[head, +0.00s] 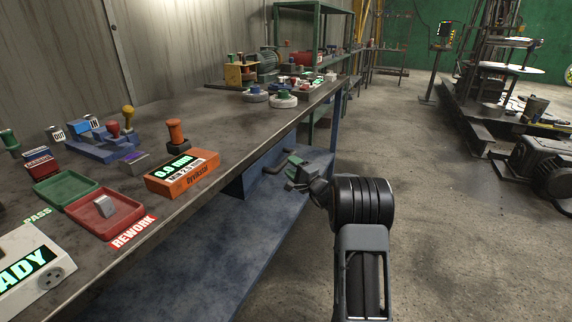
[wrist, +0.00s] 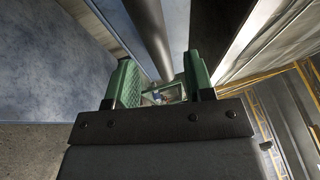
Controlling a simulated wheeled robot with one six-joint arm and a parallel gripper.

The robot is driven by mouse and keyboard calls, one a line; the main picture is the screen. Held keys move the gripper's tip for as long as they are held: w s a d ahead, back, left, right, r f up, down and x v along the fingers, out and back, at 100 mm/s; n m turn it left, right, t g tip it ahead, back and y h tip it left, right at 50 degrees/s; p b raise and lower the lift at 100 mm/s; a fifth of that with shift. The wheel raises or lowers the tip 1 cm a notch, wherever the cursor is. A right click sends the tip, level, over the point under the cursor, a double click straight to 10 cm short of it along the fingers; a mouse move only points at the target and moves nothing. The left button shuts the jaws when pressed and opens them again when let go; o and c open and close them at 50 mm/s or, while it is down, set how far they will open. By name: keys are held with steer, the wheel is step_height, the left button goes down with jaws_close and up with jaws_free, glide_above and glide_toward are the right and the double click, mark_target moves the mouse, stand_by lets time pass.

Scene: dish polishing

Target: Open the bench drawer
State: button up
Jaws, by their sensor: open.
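The bench drawer (head: 240,186) has a blue front under the worktop, and I see no gap that shows it pulled out. Its dark bar handle (head: 271,165) stands out from the front. My gripper (head: 293,171) is open beside the handle's far end, with green finger pads. In the wrist view, a grey bar (wrist: 151,32), which looks like the handle, runs lengthwise in line with the space between the open fingers (wrist: 160,88). I cannot tell whether the fingertips touch it or reach around it.
The bench top (head: 215,122) holds an orange gauge box (head: 182,178), a green tray (head: 65,187), a red tray (head: 92,222) and several stamps. A blue lower shelf (head: 190,250) lies below the drawer.

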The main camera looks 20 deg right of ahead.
mark_target(286, 162)
steer(key=shift+x, duration=1.9)
steer(key=shift+c, duration=0.4)
jaws_close()
